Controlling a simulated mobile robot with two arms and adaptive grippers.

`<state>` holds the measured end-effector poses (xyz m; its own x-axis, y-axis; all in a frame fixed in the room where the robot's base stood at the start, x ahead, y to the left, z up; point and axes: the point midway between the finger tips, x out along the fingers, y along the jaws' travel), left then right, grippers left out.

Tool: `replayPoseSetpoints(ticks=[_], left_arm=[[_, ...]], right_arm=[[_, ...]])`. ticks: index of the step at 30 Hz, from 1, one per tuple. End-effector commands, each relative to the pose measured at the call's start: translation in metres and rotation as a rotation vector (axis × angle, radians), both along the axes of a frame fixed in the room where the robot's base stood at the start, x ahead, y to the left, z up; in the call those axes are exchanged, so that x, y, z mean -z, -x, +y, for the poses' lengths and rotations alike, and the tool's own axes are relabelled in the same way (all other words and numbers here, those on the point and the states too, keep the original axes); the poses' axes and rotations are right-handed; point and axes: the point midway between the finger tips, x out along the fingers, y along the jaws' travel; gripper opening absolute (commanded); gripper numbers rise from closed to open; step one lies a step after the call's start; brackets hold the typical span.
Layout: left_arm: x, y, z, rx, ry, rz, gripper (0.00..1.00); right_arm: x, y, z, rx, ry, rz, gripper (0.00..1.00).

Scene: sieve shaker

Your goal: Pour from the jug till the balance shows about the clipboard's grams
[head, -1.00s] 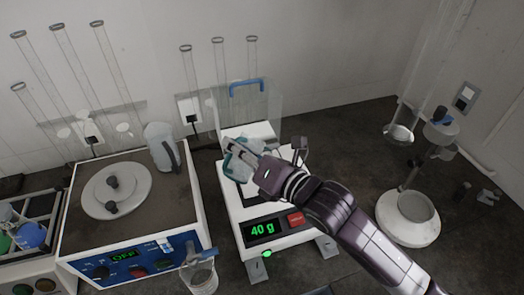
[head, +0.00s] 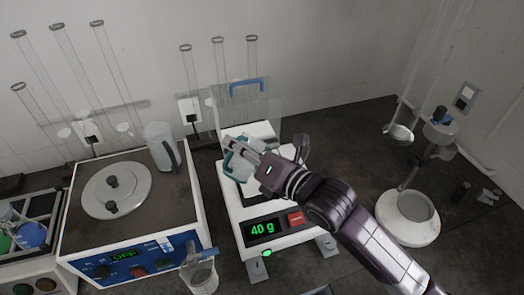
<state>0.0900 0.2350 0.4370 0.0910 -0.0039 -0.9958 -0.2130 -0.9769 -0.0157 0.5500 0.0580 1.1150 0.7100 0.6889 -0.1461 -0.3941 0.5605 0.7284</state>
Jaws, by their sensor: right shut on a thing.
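The balance (head: 285,237) is white, with a clear draft shield and a blue handle at its back. Its green display (head: 262,230) reads 40 g. My right gripper (head: 250,158) is shut on the jug (head: 237,167), a clear vessel with teal tints, and holds it above the balance pan. The gripper and forearm hide part of the jug and most of the pan. I cannot make out the jug's contents or any stream from it. No clipboard figure can be read. My left gripper is not in view.
A blue-fronted machine (head: 130,262) with a round lid stands left of the balance, a clear jug-like vessel (head: 160,147) on its top. A beaker (head: 201,277) stands at the front. A white round-based stand (head: 408,228) is at the right. Glass tubes line the wall.

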Motion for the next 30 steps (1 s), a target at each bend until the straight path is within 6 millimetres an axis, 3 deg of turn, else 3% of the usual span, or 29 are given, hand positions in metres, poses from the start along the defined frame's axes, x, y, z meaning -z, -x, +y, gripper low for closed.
replayPoseSetpoints(ticks=[30], left_arm=[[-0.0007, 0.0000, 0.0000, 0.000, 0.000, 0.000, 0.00]], right_arm=[[-0.0013, -0.0028, -0.0019, 0.000, -0.035, 0.038, 0.00]])
